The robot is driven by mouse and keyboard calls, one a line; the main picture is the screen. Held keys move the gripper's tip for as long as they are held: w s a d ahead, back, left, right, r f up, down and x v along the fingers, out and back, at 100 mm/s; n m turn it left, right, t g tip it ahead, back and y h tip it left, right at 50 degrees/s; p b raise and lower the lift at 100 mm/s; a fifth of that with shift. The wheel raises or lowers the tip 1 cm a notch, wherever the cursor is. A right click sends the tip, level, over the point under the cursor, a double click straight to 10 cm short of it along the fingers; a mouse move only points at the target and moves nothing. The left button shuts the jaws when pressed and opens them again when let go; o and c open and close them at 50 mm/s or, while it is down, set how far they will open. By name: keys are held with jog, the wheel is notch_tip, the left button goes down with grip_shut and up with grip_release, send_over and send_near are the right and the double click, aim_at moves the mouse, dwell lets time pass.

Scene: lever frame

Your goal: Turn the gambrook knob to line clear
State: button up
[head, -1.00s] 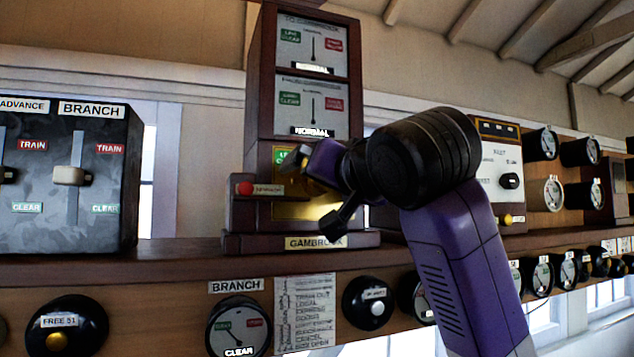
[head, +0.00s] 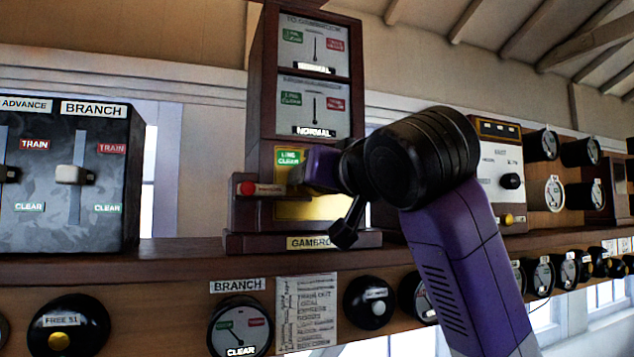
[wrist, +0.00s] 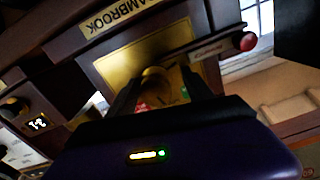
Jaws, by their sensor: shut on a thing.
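The Gambrook instrument (head: 262,215) is a tall dark wooden case with a brass lower face, above a "GAMBROOK" plate. My gripper (head: 300,178) is at that brass face in the head view and hides the knob there. In the wrist view, which is turned nearly upside down, the brass knob (wrist: 157,80) sits between the two fingers of my gripper (wrist: 160,88), which are shut on it. A green "line clear" label (head: 289,158) shows above my gripper in the head view. The knob's pointer direction cannot be told.
A red-tipped plunger (head: 246,188) sticks out just left of my gripper. Two dials reading "NORMAL" (head: 316,131) are above. A black lever box (head: 65,215) stands at left, a white-faced instrument (head: 502,170) at right. Round instruments line the board below the shelf (head: 180,248).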

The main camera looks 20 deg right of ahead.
jog(key=shift+d+r+n, duration=0.2)
jog(key=shift+d+n, duration=0.45)
jog(key=shift+n, duration=0.05)
jog(key=shift+d, duration=0.1)
jog(key=c, duration=0.3)
jog(key=shift+n, duration=0.6)
jog(key=o, duration=2.1)
jog(key=shift+a+f, duration=0.1)
jog(key=shift+a, duration=0.1)
jog(key=shift+c, duration=0.2)
jog(key=shift+a, duration=0.15)
jog(key=shift+a, duration=0.2)
jog(key=shift+s+f, duration=0.1)
jog(key=shift+s, duration=0.05)
